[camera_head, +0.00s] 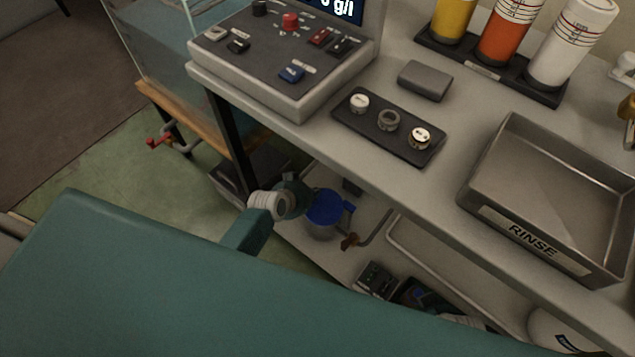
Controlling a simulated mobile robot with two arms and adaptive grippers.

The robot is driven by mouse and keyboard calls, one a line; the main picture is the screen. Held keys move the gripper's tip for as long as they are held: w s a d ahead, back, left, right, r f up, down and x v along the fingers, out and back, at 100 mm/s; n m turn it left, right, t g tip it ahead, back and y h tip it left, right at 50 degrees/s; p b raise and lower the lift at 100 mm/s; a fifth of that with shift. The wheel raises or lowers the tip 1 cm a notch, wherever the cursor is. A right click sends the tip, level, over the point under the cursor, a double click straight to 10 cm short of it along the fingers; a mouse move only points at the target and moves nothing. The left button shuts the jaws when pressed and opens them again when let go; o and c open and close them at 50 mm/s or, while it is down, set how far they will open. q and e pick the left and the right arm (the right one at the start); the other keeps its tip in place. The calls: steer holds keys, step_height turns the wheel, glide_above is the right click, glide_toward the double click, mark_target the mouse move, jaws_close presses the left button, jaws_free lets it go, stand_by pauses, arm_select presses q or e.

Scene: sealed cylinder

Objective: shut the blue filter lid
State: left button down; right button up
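The blue filter lid (324,207) is a round blue disc with a small tab on its right side. It sits over a greyish filter body (321,231) on the lower shelf under the bench edge. Whether it lies flush cannot be told. My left gripper (303,190) is just left of the lid, past a white ribbed wrist ring; its fingers are small, dark and partly hidden, and any contact with the lid is unclear. My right gripper (420,294) appears as a dark shape low in the view, away from the lid, with its fingers unclear.
The grey bench top (385,185) overhangs the lower shelf. A brown valve handle (350,241) and bent pipe are right of the filter. A control box (290,60), a black knob tray (390,124), a RINSE tray (487,213) and bottles stand above.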

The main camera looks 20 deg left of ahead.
arm_select(q)
steer(key=v, duration=1.2)
steer(key=s+f+n+g+y, duration=0.1)
steer(key=s+f+g, duration=0.3)
steer(key=s, duration=0.5)
steer(key=s+f+g+y, duration=0.1)
steer(key=s+f, duration=0.5)
steer(key=s, duration=0.3)
steer(key=s+a+r+g+p, duration=0.1)
steer(key=s+r+p, duration=0.3)
steer(key=s+p, duration=0.6)
steer(key=s+a+r+g+p, duration=0.1)
steer(key=s+r+p, duration=0.3)
steer(key=s+p, duration=0.6)
steer(key=a+p, duration=0.1)
steer(key=p, duration=1)
steer(key=shift+a, duration=0.15)
arm_select(e)
steer(key=s+d+r, duration=0.1)
steer(key=s+r, duration=0.3)
steer(key=s, duration=0.6)
steer(key=s+d+r+g, duration=0.1)
steer(key=s+d+r, duration=0.1)
steer(key=s, duration=0.7)
steer(key=shift+s+d+r+g, duration=0.2)
steer(key=shift+s+r+g, duration=0.15)
steer(key=shift+r, duration=0.5)
